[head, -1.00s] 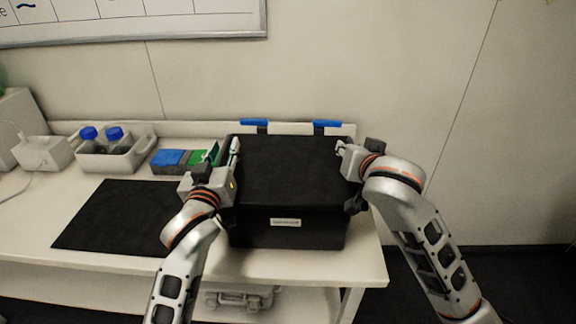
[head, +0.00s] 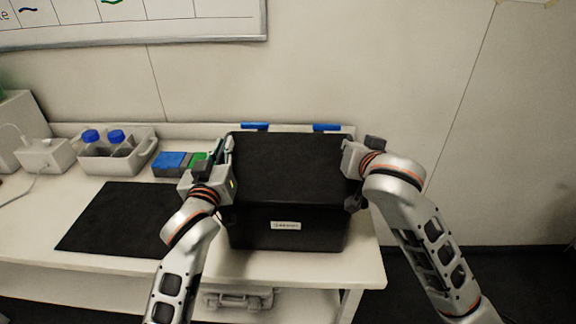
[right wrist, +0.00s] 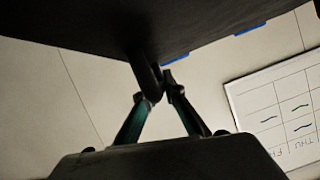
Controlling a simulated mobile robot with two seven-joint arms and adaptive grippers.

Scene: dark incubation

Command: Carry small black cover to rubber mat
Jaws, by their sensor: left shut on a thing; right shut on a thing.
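The small black cover (head: 285,170) lies level over the black box (head: 290,238), which has a white label on its front. Whether a narrow gap separates them is hard to tell, black on black. My left gripper (head: 229,150) is shut on the cover's left edge, its tips partly hidden. My right gripper (head: 346,160) is shut at the right edge. In the right wrist view its fingertips (right wrist: 163,78) close on a dark part under the cover (right wrist: 140,20). The black rubber mat (head: 125,220) lies flat and bare on the bench, left of my left gripper.
A grey tray (head: 118,160) with blue-capped bottles stands at the back left, beside blue and green racks (head: 172,160). Two blue pieces (head: 327,127) sit behind the box. A grey case (head: 238,298) is below the bench (head: 100,266).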

